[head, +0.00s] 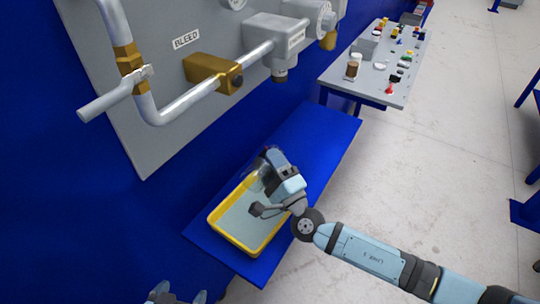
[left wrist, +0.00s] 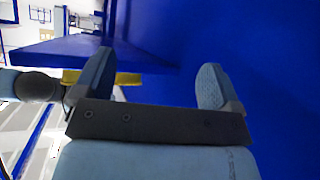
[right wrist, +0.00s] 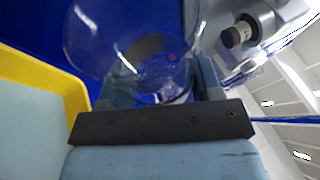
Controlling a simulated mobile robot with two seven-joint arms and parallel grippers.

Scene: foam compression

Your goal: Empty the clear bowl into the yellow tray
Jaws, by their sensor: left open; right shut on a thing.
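The yellow tray (head: 216,216) lies on the blue table, with a pale grey-blue inside that looks bare where it shows. My right gripper (head: 268,163) is over the tray's far end. In the right wrist view it (right wrist: 150,90) is shut on the clear bowl (right wrist: 88,40), which looks tipped. Whether anything is left in the bowl is hard to tell. In the head view the bowl is faint and mostly hidden by the gripper. My left gripper (head: 178,295) is at the bottom edge of the head view, open and empty; it also shows in the left wrist view (left wrist: 155,85).
The blue table (head: 325,140) has free room beyond the tray. A grey panel with pipes and valves (head: 215,75) rises behind it. A grey side table (head: 385,75) with several small items stands at the back right. The floor at right is open.

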